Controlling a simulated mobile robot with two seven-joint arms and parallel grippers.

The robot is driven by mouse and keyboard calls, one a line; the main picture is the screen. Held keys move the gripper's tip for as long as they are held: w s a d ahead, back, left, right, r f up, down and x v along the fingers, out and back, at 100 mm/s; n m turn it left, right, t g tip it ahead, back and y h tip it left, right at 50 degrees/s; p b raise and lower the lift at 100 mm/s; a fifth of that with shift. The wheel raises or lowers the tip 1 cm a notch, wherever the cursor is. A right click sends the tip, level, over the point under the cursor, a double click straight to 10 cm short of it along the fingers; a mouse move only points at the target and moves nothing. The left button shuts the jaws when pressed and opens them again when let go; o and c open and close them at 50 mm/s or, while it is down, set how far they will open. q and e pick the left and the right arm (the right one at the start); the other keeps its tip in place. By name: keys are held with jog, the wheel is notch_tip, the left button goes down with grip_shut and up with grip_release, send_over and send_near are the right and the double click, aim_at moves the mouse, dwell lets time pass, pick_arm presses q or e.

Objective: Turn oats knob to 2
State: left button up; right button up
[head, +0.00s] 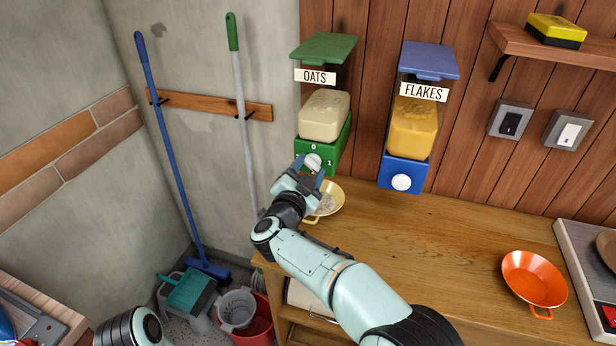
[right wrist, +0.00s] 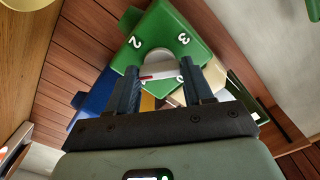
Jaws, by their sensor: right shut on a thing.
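The oats dispenser has a green lid (head: 323,48), a cream hopper (head: 325,115) and a green base (head: 340,145) with numbers. In the head view, 0 is at the top and 1 at the right. My right gripper (head: 312,163) is shut on the white oats knob (right wrist: 168,69). In the right wrist view, the knob lies between the fingers, and its red mark (right wrist: 148,77) points left, below the 2 (right wrist: 136,42). The 3 (right wrist: 184,39) is at upper right; other digits are hidden or partly covered. My left gripper is out of view.
A yellow pan (head: 338,192) with pale contents stands under the oats dispenser. The blue flakes dispenser (head: 403,175) hangs to its right. An orange pan (head: 533,278) is on the wooden counter (head: 440,240). Brooms lean at the left; the middle of the counter is clear.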

jog(key=shift+f+m+b, duration=0.1)
jog(key=shift+m+b, duration=0.2)
jog(key=shift+m, duration=0.2)
jog(key=m+b, duration=0.3)
jog(key=m, duration=0.1)
jog(key=shift+m, duration=0.3)
pick_arm(q)
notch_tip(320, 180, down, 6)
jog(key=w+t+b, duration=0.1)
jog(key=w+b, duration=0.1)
jog(key=b, duration=0.1)
pick_arm(e)
jog(key=shift+m, duration=2.2)
jog(key=o, duration=1)
jog(key=shift+o, duration=0.2)
jog(key=shift+s+a, duration=0.1)
jog(key=shift+s, duration=0.05)
